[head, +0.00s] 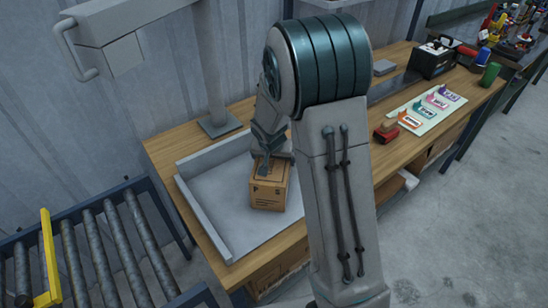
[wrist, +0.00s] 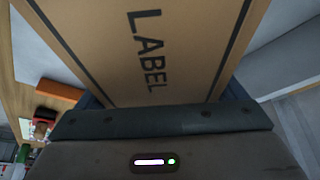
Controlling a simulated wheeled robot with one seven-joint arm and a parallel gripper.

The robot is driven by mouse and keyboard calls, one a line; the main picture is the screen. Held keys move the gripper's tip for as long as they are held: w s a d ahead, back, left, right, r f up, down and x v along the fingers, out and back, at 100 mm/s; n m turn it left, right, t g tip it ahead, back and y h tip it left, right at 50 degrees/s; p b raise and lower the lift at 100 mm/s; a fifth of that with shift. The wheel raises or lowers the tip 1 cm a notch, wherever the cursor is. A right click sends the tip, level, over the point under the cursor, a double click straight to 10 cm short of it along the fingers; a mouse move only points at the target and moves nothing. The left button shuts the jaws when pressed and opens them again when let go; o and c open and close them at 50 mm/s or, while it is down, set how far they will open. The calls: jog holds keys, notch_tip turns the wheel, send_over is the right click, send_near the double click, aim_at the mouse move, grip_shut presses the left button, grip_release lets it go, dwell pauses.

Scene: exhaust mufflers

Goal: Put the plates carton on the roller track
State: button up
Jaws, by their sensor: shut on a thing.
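A brown cardboard carton (head: 269,196) is over the grey tray on the wooden bench, upright. My gripper (head: 272,160) is shut on its upper part from above. In the wrist view the carton (wrist: 188,50) fills the space between the fingers and the word LABEL shows on it. The word plates cannot be read in either view. I cannot tell whether the carton's bottom touches the tray. The roller track (head: 98,258) stands at the lower left, its visible rollers bare.
The grey tray (head: 213,222) has raised walls at its left and back. A grey post (head: 212,70) stands behind it. A yellow bar (head: 48,258) crosses the track. Stamps on a pale mat (head: 425,110) and a black box (head: 433,60) lie along the bench to the right.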

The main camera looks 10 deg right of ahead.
jog(key=shift+f, duration=0.1)
jog(key=o, duration=1.4)
